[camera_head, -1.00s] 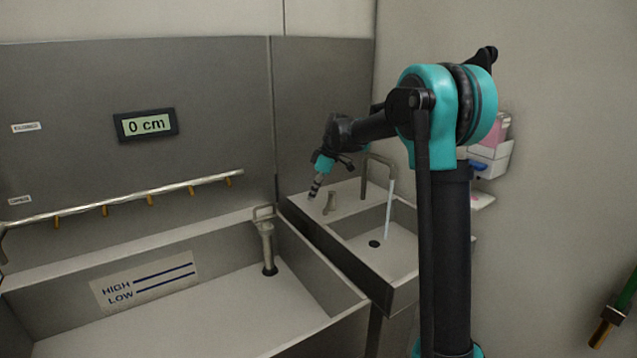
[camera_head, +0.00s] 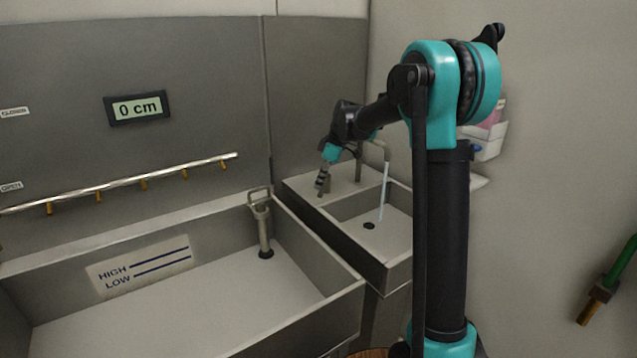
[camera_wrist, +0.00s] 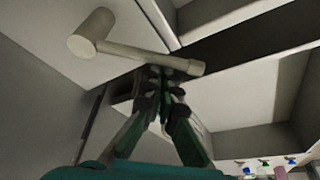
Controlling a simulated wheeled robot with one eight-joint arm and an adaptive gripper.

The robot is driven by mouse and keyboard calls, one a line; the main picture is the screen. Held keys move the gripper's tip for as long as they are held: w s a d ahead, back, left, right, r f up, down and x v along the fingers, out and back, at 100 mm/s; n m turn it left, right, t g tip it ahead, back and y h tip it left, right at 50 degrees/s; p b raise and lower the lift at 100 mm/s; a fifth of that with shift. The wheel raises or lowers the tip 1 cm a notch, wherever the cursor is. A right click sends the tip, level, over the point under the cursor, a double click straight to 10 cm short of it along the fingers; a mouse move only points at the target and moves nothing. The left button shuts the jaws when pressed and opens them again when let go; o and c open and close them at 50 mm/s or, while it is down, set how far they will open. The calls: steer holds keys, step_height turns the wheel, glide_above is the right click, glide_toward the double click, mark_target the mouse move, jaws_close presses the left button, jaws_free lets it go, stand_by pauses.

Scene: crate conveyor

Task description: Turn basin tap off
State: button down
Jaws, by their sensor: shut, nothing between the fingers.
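The basin (camera_head: 326,225) stands in the corner in the head view. A thin stream of water (camera_head: 384,190) runs from its tap spout (camera_head: 376,143) into the bowl. My gripper (camera_head: 321,190) is shut and empty, pointing down over the counter left of the bowl. It hides the small tap handle in the head view. In the wrist view, the pale tap handle (camera_wrist: 150,53), a bar with a thick round end, crosses just beyond my gripper's fingertips (camera_wrist: 158,80). I cannot tell whether they touch it.
A large trough (camera_head: 315,335) with a standing pipe (camera_head: 263,228) lies left of the basin. A rail (camera_head: 120,184) with several nozzles and a display reading 0 cm (camera_head: 138,108) are on the back wall. A dispenser (camera_head: 487,145) hangs on the right wall.

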steer(key=shift+d+n, duration=0.25)
steer(key=shift+n, duration=0.05)
steer(key=shift+s+d+n+g, duration=0.2)
steer(key=shift+d+n+g, duration=0.3)
steer(key=shift+d+n, duration=0.55)
steer(key=shift+w+d, duration=0.25)
steer(key=shift+d, duration=0.8)
steer(key=shift+w+d, duration=0.2)
steer(key=shift+d, duration=0.95)
